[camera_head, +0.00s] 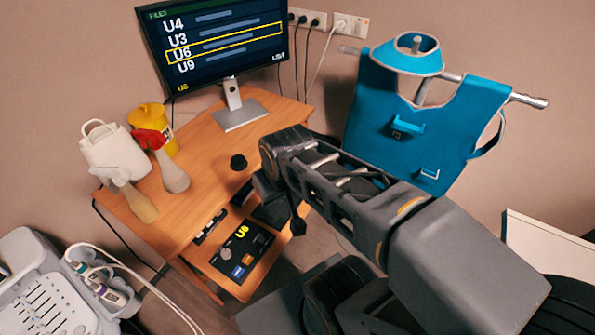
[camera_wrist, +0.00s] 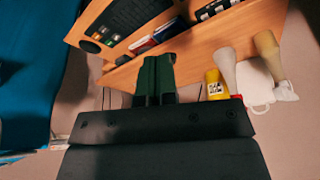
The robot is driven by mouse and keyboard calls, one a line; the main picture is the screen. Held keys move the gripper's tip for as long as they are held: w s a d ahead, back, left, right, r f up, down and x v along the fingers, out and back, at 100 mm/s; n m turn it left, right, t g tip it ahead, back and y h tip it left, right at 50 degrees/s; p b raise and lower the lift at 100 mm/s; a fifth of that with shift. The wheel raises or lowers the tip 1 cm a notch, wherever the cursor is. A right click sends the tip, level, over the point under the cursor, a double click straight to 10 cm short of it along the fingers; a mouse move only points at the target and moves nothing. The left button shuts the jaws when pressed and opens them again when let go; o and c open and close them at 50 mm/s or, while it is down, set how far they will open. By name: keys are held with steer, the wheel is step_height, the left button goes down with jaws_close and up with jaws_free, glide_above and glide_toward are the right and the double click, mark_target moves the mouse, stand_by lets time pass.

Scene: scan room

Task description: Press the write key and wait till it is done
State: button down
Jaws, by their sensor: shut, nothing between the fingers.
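The dark key panel (camera_head: 242,250) lies on the lower front shelf of the desk. It shows a yellow "U6" and small keys, among them a blue one and an orange one; their labels are too small to read. The monitor (camera_head: 215,45) shows a list of U4, U3, U6 and U9, with U6 framed in yellow and "U6" at the bottom left. My gripper (camera_wrist: 155,75) is shut and empty, its fingers pointing toward the desk's front edge. A dark panel with a round knob and small keys shows at upper left in the wrist view (camera_wrist: 105,35).
A blue apron (camera_head: 405,125) hangs on a rail at right. A white machine (camera_head: 45,290) with cables stands at lower left.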

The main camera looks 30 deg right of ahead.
steer(key=w+d+f+m+t+y+p, duration=0.15)
steer(key=w+d+m, duration=0.35)
steer(key=w, duration=0.5)
steer(key=w+d+f+m+t+y+p, duration=0.1)
steer(key=w+d+f+m+y+p, duration=0.15)
steer(key=w+m, duration=0.65)
steer(key=w+d+f+m+t+h+p, duration=0.1)
steer(key=w+d+f+m, duration=0.1)
steer(key=d+f+m, duration=0.3)
steer(key=w+d+f+m+t+h, duration=0.1)
steer(key=w+d+f+m+t, duration=0.1)
steer(key=d+f+m, duration=0.4)
steer(key=w+d+f, duration=0.1)
steer(key=d+f, duration=0.3)
steer(key=d, duration=0.4)
steer(key=shift+w+d+h+p, duration=0.2)
steer(key=shift+w+h+p, duration=0.1)
steer(key=shift+w+p, duration=0.1)
steer(key=shift+f, duration=0.25)
